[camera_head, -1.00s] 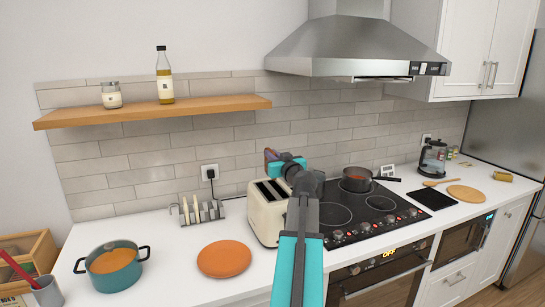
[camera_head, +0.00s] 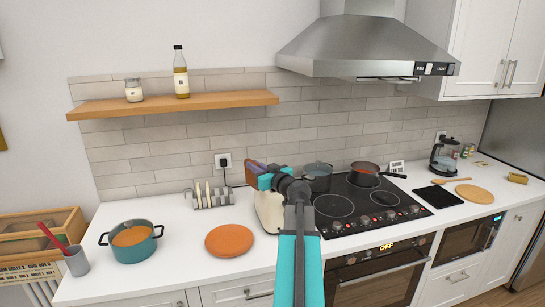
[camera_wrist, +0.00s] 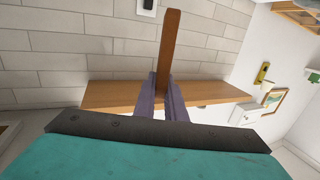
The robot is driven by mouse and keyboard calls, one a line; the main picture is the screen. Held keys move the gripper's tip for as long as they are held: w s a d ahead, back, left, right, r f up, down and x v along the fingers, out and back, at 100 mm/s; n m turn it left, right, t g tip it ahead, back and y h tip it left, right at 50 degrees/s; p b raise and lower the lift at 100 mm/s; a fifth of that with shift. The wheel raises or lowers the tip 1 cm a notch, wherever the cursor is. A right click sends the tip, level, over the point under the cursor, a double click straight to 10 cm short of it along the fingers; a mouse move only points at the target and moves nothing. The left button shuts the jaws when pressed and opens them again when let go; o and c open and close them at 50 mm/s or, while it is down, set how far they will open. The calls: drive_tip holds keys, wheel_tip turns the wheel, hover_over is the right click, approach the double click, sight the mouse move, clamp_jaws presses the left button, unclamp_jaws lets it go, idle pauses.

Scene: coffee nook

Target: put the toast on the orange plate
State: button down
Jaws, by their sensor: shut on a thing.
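My gripper (camera_head: 257,168) is shut on a brown slice of toast, raised above the counter near the toaster (camera_head: 268,212). In the wrist view the toast (camera_wrist: 170,40) shows edge-on as a narrow brown strip between the purple fingers (camera_wrist: 163,98). In the head view the toast is mostly hidden by the gripper. The orange plate (camera_head: 229,240) lies flat on the white counter, below and left of the gripper, and looks empty. The cream toaster stands right of the plate, partly hidden by my arm.
A toast rack (camera_head: 210,198) with pale slices stands behind the plate. A teal pot (camera_head: 132,243) is to the left. A wooden shelf (camera_head: 170,106) with a jar and a bottle hangs above. A grey pot (camera_head: 318,176) and a saucepan (camera_head: 364,174) stand on the hob.

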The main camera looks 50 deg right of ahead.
drive_tip(key=w+a+f+n+y, duration=0.3)
drive_tip(key=a+f+y, duration=0.15)
drive_tip(key=a, duration=0.75)
drive_tip(key=w+a+f+n+g+y, duration=0.1)
drive_tip(key=w+a+f+n+y, duration=0.3)
drive_tip(key=a, duration=0.8)
drive_tip(key=w+a+f+n+y, duration=0.25)
drive_tip(key=a+f+y, duration=0.2)
drive_tip(key=a, duration=0.65)
drive_tip(key=s+a+f+n+g+y+b, duration=0.2)
drive_tip(key=a+f+b, duration=0.3)
drive_tip(key=a, duration=0.6)
drive_tip(key=s+a+f+n+g+y+b, duration=0.2)
drive_tip(key=a+f+g+y+b, duration=0.1)
drive_tip(key=a+f, duration=0.7)
drive_tip(key=shift+a+y+b, duration=0.4)
drive_tip(key=shift+y+b, duration=0.3)
drive_tip(key=shift+b, duration=0.35)
drive_tip(key=shift+f+n, duration=0.1)
drive_tip(key=shift+n, duration=0.15)
